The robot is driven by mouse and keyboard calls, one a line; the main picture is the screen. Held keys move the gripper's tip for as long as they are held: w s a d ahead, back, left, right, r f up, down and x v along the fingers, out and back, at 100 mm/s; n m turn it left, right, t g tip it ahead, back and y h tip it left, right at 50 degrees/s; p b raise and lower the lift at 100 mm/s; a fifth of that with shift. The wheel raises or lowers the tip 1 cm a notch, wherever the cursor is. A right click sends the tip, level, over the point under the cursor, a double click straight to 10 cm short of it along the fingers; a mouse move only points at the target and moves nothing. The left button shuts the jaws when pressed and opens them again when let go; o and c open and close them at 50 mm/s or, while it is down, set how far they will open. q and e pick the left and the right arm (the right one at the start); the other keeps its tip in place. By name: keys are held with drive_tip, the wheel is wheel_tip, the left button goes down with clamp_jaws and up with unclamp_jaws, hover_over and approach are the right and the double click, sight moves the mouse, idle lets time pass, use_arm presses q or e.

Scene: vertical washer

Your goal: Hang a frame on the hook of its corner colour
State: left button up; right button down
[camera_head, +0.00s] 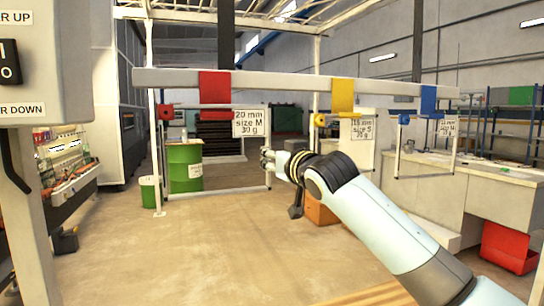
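A grey rail (290,84) crosses the view, with a red hook (215,88), a yellow hook (342,94) and a blue hook (428,99). A large frame with a red corner (165,112) and a "20 mm size M 30 g" label appears below the red hook. A frame with a yellow corner (320,120) is below the yellow hook, its lower part hidden by my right arm. A smaller frame with a blue corner (404,119) is below the blue hook. My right gripper (267,160) overlaps the red-corner frame's right side bar; its finger closure is unclear. My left gripper is out of view.
A control box (45,65) on a post stands near at left. A green barrel (185,167) shows through the red-corner frame. A white workbench (500,185) and red bin (509,248) stand at right. The floor in the middle is clear.

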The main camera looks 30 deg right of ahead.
drive_tip(key=shift+f+b, duration=0.5)
drive_tip(key=shift+f, duration=0.4)
idle(0.3)
drive_tip(key=c, duration=1.4)
unclamp_jaws()
drive_tip(key=shift+o, duration=0.2)
drive_tip(key=shift+s, duration=0.1)
drive_tip(key=s+a+p, duration=0.2)
drive_tip(key=s, duration=0.7)
drive_tip(key=shift+s+a, duration=0.2)
drive_tip(key=shift+s, duration=0.05)
